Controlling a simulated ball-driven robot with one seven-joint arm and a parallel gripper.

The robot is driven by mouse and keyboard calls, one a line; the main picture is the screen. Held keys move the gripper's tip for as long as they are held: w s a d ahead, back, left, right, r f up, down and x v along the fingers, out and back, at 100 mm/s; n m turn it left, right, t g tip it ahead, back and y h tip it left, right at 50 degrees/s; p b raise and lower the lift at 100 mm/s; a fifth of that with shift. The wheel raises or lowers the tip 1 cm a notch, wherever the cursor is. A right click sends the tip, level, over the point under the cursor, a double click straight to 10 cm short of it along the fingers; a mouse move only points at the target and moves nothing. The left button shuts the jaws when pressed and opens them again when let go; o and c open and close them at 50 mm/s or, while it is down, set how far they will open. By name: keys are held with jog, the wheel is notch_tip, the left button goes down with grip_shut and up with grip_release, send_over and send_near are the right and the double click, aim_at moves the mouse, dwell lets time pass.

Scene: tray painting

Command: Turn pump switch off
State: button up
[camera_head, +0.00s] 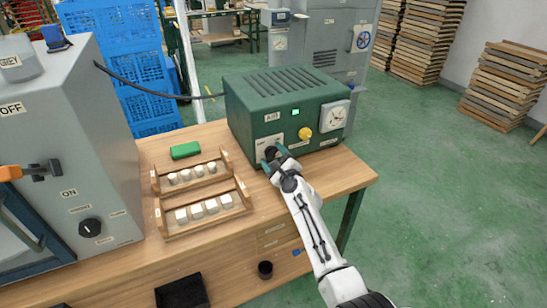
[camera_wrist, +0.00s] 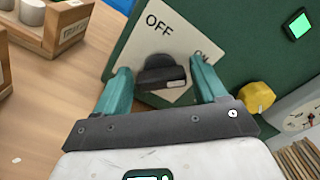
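The green pump box (camera_head: 262,112) stands on the bench, with a lit green lamp (camera_head: 295,112) on its front. The black pump switch (camera_wrist: 160,72) sits on a white plate (camera_wrist: 140,42) marked OFF and ON. A white mark shows at the right end of the switch in the wrist view; I cannot tell for sure which label it points to. My gripper (camera_wrist: 160,80) is open, with one teal finger on each side of the switch; a gap shows beside each finger. In the head view my gripper (camera_head: 274,158) is at the box's lower left front and partly hides the switch.
A yellow knob (camera_head: 305,133) and a dial gauge (camera_head: 335,117) are right of the switch. Wooden racks with white pieces (camera_head: 229,184) and a green block (camera_head: 185,150) lie left on the bench. A grey machine (camera_head: 85,130) stands far left.

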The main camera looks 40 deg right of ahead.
jog(key=c, duration=0.8)
jog(key=shift+n, duration=0.3)
jog(key=n+b, duration=0.2)
jog(key=n, duration=0.2)
jog(key=shift+a+f, duration=0.15)
jog(key=n+b, duration=0.2)
jog(key=n, duration=0.2)
jog(key=shift+f+n, duration=0.15)
jog(key=shift+n, duration=0.25)
jog(key=n+b, duration=0.3)
jog(key=n, duration=0.1)
jog(key=shift+f+n, duration=0.1)
jog(key=shift+n, duration=0.2)
jog(key=shift+n+b, duration=1.25)
jog(key=shift+n, duration=0.65)
